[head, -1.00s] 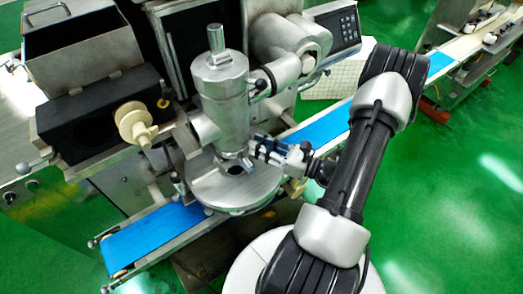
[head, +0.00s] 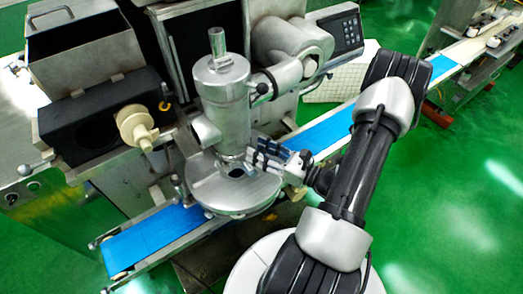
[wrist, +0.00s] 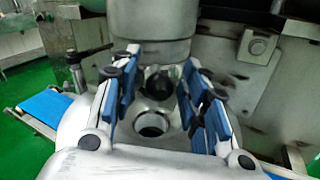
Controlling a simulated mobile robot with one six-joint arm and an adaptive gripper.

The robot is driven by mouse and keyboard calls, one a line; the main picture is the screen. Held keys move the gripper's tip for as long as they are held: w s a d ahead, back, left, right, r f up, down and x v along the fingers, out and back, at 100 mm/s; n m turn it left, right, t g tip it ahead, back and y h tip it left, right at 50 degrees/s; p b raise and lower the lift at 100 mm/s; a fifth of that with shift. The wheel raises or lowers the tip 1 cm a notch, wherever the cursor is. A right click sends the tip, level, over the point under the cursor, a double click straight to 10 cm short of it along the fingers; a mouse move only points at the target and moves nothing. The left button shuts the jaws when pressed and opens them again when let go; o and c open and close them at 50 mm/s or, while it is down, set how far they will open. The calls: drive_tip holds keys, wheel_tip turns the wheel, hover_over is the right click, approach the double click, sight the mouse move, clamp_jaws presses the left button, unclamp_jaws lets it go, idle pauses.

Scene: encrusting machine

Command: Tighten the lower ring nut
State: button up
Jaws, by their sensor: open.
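The upright steel cylinder (head: 226,110) of the machine stands over a round steel plate (head: 215,200). The lower ring nut cannot be picked out with certainty; a steel band (wrist: 150,52) circles the cylinder's lower end in the wrist view. My gripper (head: 252,162) is open, with blue-padded fingers, just right of the cylinder's lower end and above the plate. In the wrist view, my gripper (wrist: 165,78) has its fingers spread left and right, with nothing held between them. A dark opening and a round hole (wrist: 152,125) show between the fingers.
A blue conveyor belt (head: 155,238) runs under the plate. A black-knobbed lever (wrist: 85,55) stands left of the fingers in the wrist view. A cream knob (head: 136,124) juts out on the left. Machine housing closes off the back; green floor (head: 470,200) is clear at right.

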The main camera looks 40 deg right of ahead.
drive_tip(key=v, duration=1.2)
idle(0.3)
